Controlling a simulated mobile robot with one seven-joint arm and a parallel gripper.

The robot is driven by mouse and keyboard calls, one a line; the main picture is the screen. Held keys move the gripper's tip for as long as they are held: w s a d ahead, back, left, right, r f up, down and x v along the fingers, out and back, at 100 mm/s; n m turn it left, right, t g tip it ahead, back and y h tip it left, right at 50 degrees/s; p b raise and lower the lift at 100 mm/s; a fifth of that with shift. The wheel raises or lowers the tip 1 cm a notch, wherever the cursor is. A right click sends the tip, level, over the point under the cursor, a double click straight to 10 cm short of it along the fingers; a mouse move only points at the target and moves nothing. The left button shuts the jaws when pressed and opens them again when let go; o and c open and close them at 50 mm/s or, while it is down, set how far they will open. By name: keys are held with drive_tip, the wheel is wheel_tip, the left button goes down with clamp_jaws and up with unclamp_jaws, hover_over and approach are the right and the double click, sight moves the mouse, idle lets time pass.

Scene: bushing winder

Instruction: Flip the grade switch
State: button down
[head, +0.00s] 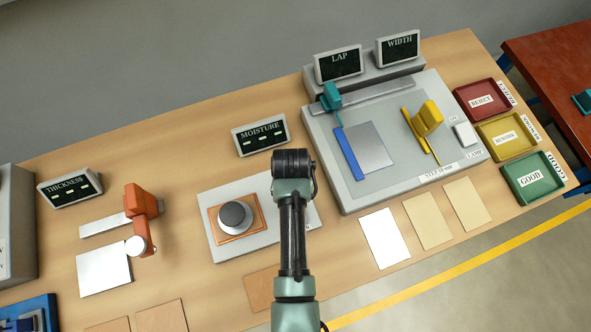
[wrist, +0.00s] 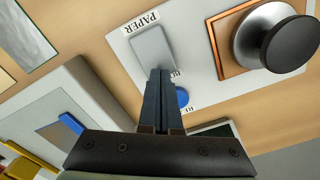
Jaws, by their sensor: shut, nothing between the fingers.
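The grade switch (wrist: 151,48) looks like a pale grey rocker on the white moisture unit plate (wrist: 122,45) in the wrist view. A PAPER label is at its upper end; a label at its lower end is partly covered by my fingers. My gripper (wrist: 159,72) is shut and empty, its tips over or at the switch's lower end; I cannot tell whether they touch. In the head view the switch is hidden behind my arm. The plate (head: 268,187) shows there left of my arm, with the MOISTURE display (head: 261,135) behind it.
A blue button (wrist: 181,96) sits on the plate close to my fingers, beside a partly hidden label. A dark-topped round knob (head: 235,215) stands on a copper-coloured square. The LAP and WIDTH station (head: 335,185) is to the right. Flat sheets (head: 384,238) lie at the table's front.

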drive_tip(key=shift+f+b, duration=0.6)
drive_tip(key=shift+f, duration=0.35)
drive_tip(key=shift+r, duration=0.15)
wheel_tip(320, 180, up, 7)
drive_tip(key=p, duration=0.7)
idle(0.8)
